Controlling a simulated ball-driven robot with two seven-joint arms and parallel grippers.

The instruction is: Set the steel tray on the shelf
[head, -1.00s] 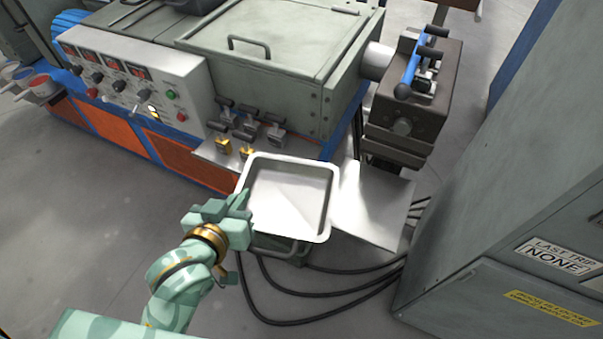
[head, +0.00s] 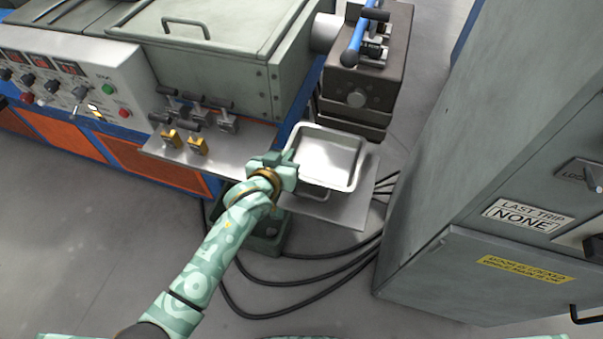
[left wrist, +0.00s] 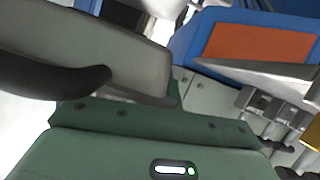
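The steel tray (head: 352,184) is a shallow, empty square pan with a pale rim and a small loop handle on its near side. My left gripper (head: 284,166) is at its left rim and appears shut on it. The tray is over the bare grey metal shelf (head: 340,212) beside the machine and covers its far part. I cannot tell whether the tray touches the shelf. The left wrist view is filled by close green and grey surfaces, and the grip is not clear there. My right gripper is out of view.
A ledge (head: 227,154) with levers and brass blocks borders the shelf on the left. A dark block with a blue-handled lever (head: 365,75) stands behind the tray. A grey cabinet (head: 440,210) is close on the right. Black cables (head: 300,287) lie on the floor.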

